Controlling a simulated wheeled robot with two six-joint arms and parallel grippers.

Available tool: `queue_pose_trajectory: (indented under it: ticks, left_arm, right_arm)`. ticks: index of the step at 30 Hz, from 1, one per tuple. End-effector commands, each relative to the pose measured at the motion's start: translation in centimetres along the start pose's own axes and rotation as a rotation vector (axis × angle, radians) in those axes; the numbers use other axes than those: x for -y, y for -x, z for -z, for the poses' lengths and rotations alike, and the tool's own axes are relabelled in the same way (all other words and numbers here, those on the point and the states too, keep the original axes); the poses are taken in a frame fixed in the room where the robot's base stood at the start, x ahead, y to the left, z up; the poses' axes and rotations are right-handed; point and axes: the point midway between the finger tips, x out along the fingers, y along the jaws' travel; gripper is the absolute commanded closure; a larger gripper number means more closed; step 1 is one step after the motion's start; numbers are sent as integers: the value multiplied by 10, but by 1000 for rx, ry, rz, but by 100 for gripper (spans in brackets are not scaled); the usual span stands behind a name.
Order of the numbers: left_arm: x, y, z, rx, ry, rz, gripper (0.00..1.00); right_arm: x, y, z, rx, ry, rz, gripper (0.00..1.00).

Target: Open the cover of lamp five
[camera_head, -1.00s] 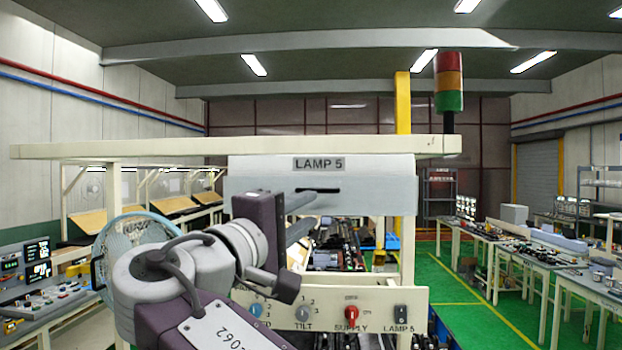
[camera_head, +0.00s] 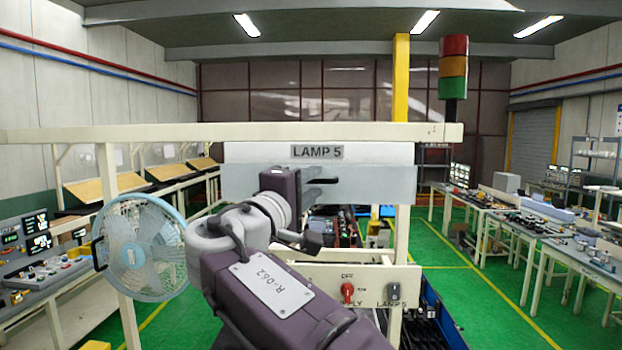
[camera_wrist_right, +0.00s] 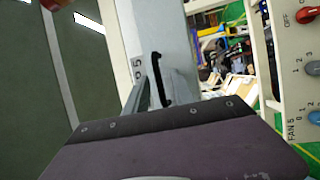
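The lamp five unit, labelled LAMP 5 (camera_head: 318,151), hangs under the cream top beam. Its pale grey front cover (camera_head: 390,184) looks closed. In the right wrist view the cover (camera_wrist_right: 160,32) shows side-on with a dark handle (camera_wrist_right: 156,72). My right gripper (camera_head: 325,182) is at the middle of the cover, its two fingers apart, one above the other. In the right wrist view the fingers (camera_wrist_right: 152,97) lie close to the handle, which appears between them; contact is unclear. My left gripper is out of view.
Below the cover a panel carries a red supply knob (camera_head: 347,293) and a Lamp 5 switch (camera_head: 393,292); my right arm hides its left part. A blue fan (camera_head: 140,247) stands left. A signal tower (camera_head: 453,68) rises right.

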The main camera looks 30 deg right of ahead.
Motion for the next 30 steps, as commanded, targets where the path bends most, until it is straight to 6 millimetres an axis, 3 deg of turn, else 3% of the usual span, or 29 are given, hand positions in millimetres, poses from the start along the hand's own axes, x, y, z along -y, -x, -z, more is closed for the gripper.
queue_pose_trajectory:
  ticks: [2,6,30]
  left_arm:
    - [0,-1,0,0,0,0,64]
    - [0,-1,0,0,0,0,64]
    - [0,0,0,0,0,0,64]
  right_arm:
    - [0,0,0,0,0,0,70]
    - [0,0,0,0,0,0,100]
    - [0,0,-2,5,-1,0,100]
